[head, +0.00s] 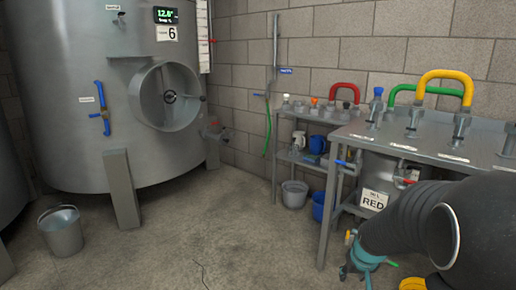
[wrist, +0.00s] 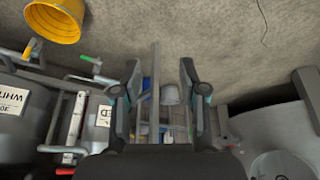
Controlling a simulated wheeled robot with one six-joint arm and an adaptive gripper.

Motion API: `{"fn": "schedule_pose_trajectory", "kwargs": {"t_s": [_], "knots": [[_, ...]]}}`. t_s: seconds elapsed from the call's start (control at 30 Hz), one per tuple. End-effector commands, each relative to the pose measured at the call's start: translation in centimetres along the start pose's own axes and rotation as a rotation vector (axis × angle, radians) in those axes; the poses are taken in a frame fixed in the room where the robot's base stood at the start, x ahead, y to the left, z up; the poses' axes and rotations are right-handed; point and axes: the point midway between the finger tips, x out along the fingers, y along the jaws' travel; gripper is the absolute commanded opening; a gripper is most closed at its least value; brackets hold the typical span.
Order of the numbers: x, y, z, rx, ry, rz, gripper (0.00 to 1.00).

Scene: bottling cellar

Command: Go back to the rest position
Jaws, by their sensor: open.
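My gripper (wrist: 160,72) shows in the wrist view, its two dark fingers spread apart with teal edges. Nothing is held between the fingers. Behind the gap, at a distance, are a table leg and a grey bucket (wrist: 170,95).
A steel tank (head: 75,120) stands at the left, with a metal bucket (head: 61,231) before it. A steel bench (head: 430,140) with taps and coloured hoses is at the right. A keg labelled RED (head: 374,199) is beneath. A yellow tub (wrist: 53,20) stands nearby. The middle floor is clear.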

Motion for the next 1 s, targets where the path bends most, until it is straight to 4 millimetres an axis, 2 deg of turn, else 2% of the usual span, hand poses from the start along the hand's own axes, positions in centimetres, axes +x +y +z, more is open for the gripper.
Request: {"fn": "schedule_pose_trajectory", "kwargs": {"t_s": [0.03,0.3,0.5,0.6,0.8,1.0], "knots": [[-1.9,-1.0,1.3,0.018,-0.026,-0.010,0.42],[-10.1,-4.5,9.2,0.095,-0.165,-0.027,0.42],[-15.0,-6.1,14.0,0.086,-0.187,-0.017,0.42],[-17.1,-6.7,15.8,0.056,-0.162,-0.015,0.42],[-20.5,-7.7,17.3,0.000,-0.036,-0.021,0.42],[-23.2,-8.5,17.4,-0.031,0.067,-0.036,0.42]]}}
